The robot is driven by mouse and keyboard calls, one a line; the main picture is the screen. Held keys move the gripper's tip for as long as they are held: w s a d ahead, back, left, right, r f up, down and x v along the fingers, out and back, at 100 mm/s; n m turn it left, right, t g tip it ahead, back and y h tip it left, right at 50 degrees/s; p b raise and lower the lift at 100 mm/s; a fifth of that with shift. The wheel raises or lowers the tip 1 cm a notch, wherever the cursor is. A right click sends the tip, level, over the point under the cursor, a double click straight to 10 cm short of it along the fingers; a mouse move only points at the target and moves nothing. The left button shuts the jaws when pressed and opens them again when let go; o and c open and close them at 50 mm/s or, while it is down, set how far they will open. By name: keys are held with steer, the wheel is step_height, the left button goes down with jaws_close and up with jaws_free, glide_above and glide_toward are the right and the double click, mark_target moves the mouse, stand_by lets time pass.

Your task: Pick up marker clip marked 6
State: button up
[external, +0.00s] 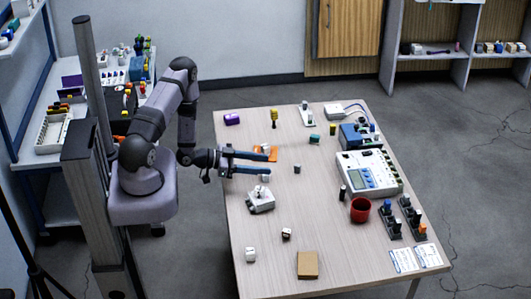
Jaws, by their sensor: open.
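My gripper (269,163) is open, its two long fingers pointing right above the left part of the table. No clip can be told as the one marked 6, since the markings are too small to read. Small clip-like blocks lie on the table: a white one (250,254) near the front left, a white and dark one (286,234) to its right, a small pale one (265,178) just below the fingers and a dark one (297,170) right of the fingertips. Nothing shows between the fingers.
An orange piece (271,156) lies behind the fingers and a white device (261,200) in front. A tan block (307,265), a red cup (360,210) and a white meter (369,173) stand further right. Dark racks (390,222) stand near the right edge. The middle front is mostly clear.

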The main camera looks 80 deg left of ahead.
mark_target(251, 181)
steer(key=shift+t, duration=0.7)
steer(key=s+f, duration=0.2)
steer(key=s, duration=0.1)
steer(key=s+f+b, duration=0.1)
steer(key=shift+s+d, duration=0.2)
steer(key=shift+d, duration=0.2)
steer(key=shift+s+d+f+n+t+y, duration=0.2)
steer(key=shift+s+n+t+y, duration=0.1)
steer(key=shift+s, duration=0.3)
steer(key=shift+w, duration=1.1)
steer(key=shift+w, duration=0.1)
steer(key=shift+w, duration=2.5)
steer(key=c, duration=1.1)
